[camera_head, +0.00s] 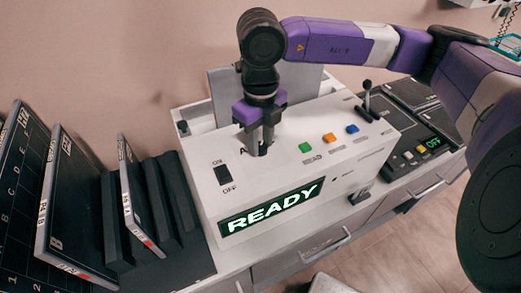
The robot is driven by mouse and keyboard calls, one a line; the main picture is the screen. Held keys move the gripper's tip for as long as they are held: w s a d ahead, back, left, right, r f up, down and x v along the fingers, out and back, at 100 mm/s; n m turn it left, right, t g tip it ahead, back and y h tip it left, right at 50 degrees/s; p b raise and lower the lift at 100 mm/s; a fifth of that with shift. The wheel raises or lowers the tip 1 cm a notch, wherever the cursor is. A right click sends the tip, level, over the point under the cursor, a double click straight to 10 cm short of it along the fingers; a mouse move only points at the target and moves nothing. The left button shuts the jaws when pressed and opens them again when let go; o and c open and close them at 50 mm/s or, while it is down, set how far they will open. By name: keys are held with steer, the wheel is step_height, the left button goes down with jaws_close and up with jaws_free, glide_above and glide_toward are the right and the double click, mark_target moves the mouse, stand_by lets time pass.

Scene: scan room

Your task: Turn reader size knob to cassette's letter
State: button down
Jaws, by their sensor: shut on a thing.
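The reader (283,185) is a white box in the middle of the view, with a lit "READY" display (270,208) on its front. My gripper (259,148) points down onto the reader's top, near its back left. It is shut on the size knob, which the fingers and wrist mostly hide. Most letters around the knob are hidden, so its setting cannot be read. Cassettes stand in a rack at left; one (77,205) shows a "B" low on its face, and a thinner one (137,195) stands to its right.
A dark panel (418,150) reading "OFF" is at right. A drawer handle (325,245) juts out below.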

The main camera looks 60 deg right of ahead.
mark_target(260, 146)
steer(key=n+b, duration=0.2)
steer(key=b, duration=0.1)
steer(key=n+b, duration=0.2)
steer(key=b, duration=0.1)
steer(key=shift+f+n+b, duration=0.3)
steer(key=shift+f+b, duration=0.05)
steer(key=shift+b, duration=0.05)
steer(key=n+b, duration=0.4)
steer(key=shift+r, duration=0.4)
steer(key=c, duration=1.1)
jaws_free()
steer(key=shift+o, duration=0.2)
steer(key=shift+r, duration=0.1)
step_height(260, 146, up, 8)
steer(key=shift+f, duration=0.2)
